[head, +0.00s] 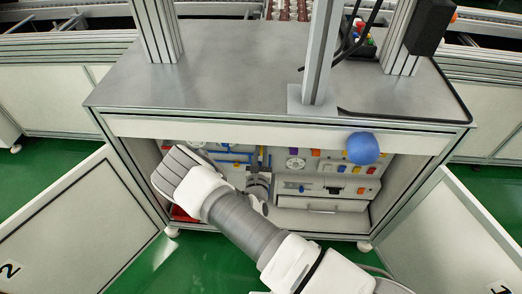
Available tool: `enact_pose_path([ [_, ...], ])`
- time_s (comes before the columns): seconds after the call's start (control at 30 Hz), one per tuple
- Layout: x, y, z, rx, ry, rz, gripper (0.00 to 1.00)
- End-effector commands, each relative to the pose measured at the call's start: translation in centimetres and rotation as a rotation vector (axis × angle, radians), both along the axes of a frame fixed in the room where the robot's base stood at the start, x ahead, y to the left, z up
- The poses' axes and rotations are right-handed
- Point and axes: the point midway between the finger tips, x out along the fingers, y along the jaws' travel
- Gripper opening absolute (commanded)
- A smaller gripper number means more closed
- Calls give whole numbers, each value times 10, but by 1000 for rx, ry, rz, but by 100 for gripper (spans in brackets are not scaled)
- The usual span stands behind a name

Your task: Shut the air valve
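The open cabinet under the grey bench shows a back panel (330,163) with blue pipes (236,153) and small fittings. My arm reaches into the cabinet from the lower right and bends at the left of the opening. A grey end part that looks like my gripper (259,184) shows just below the yellow pieces, partly behind my arm. Its fingers are too small and hidden to tell open from shut, or whether they touch anything.
Open white cabinet doors stand left (75,225) and right (455,240). A blue ball (362,148) shows at the opening's upper right. A white drawer (322,204) sits low inside the cabinet, and a red item (183,214) lies at lower left. Metal posts (319,55) rise from the bench.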

Motion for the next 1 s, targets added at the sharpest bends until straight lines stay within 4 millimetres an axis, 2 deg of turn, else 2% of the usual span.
enact_pose_path([
  [0.27, 0, 1, 0, -15, 1, 0, 0],
  [0.47, 0, 5, 1, -89, 2, 1, 0],
  [1.0, 1, 26, -7, -555, 18, 2, 0],
])
